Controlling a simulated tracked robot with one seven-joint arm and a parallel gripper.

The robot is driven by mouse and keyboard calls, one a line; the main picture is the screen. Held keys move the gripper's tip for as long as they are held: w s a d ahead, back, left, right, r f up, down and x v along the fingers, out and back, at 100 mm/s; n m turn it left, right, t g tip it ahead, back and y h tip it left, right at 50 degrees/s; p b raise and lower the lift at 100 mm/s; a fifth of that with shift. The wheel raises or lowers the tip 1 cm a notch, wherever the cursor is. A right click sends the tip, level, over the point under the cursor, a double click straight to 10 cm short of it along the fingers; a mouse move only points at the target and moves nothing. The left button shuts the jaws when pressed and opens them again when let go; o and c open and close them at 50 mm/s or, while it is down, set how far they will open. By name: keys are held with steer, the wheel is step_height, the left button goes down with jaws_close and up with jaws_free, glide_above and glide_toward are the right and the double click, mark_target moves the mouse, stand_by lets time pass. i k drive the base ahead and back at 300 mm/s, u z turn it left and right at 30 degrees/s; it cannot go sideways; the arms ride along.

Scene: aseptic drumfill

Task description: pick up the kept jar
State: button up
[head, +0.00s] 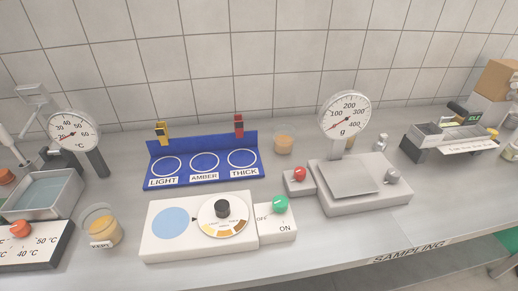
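The kept jar (101,228) is a clear glass jar with amber contents and a white label reading KEPT. It stands upright on the grey bench at the left, between the white temperature panel and the white dial box. Its top appears open, and nothing touches it that I can see. A second clear jar (284,140) with paler amber contents stands at the back, right of the blue rack and left of the scale. My gripper is not in view.
The white dial box (158,249) stands close right of the kept jar. The blue LIGHT, AMBER, THICK rack (206,185) is behind it. A water bath (35,210) and temperature panel (38,250) are left. A gram scale (365,205) stands right.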

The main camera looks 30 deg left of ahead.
mark_target(98, 221)
steer(key=z, duration=0.35)
steer(key=i, duration=0.15)
steer(key=u, duration=2.95)
steer(key=k, duration=0.9)
steer(key=u, duration=0.25)
steer(key=i, duration=0.9)
steer(key=z, duration=0.1)
